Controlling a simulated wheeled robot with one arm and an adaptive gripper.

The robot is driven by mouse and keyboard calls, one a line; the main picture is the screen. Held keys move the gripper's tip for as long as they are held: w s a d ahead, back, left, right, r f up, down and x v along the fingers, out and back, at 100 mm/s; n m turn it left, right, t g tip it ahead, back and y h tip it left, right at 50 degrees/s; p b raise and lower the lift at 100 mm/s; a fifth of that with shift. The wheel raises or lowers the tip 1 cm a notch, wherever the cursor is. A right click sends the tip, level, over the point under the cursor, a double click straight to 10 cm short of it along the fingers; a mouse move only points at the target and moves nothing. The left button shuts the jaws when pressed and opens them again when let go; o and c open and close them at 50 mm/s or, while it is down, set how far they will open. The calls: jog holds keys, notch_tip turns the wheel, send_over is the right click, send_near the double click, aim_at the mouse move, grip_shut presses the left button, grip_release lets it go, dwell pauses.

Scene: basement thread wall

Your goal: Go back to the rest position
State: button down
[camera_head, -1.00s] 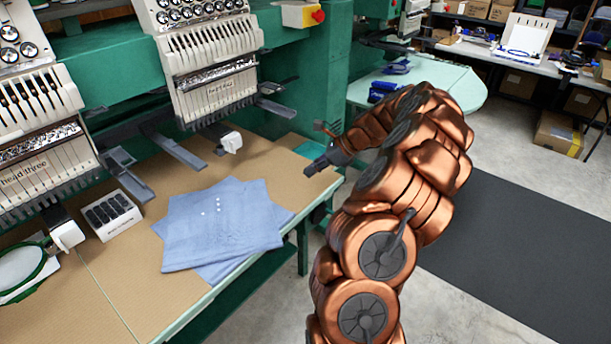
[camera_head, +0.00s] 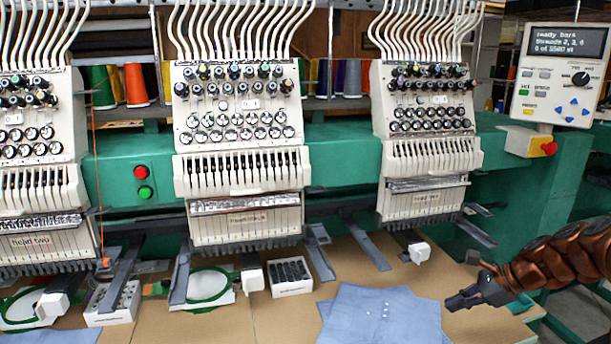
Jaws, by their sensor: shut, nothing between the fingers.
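My gripper (camera_head: 456,302) is at the lower right, at the end of my copper-coloured arm (camera_head: 565,258). It is shut and empty, its fingers pointing left over the front right of the tan worktable (camera_head: 372,262). It is beside the right edge of the folded blue cloth (camera_head: 385,318) in the picture. I cannot tell how high it is above the table.
Three embroidery heads (camera_head: 243,160) hang from a green beam (camera_head: 335,148) above the table. White boxes (camera_head: 290,277) and green hoops (camera_head: 205,290) are on the table. A control panel (camera_head: 560,75) stands at the right, above a red knob (camera_head: 549,148).

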jog(key=s+a+r+n+g+h, duration=0.1)
jog(key=s+a+r+n+g, duration=0.1)
jog(key=s+a+n, duration=0.6)
jog(key=s+a+r+n+g+h, duration=0.1)
jog(key=s+a+r+n+g, duration=0.25)
jog(key=a, duration=0.95)
jog(key=s+f+n+h, duration=0.1)
jog(key=s+n, duration=0.4)
jog(key=s, duration=0.5)
jog(key=s+f+n+g+h+p, duration=0.1)
jog(key=s+n, duration=0.4)
jog(key=s, duration=0.6)
jog(key=f+h, duration=0.1)
jog(key=h, duration=0.1)
jog(key=shift+a+f+h, duration=0.2)
jog(key=shift+f+h, duration=0.05)
jog(key=shift+h, duration=0.15)
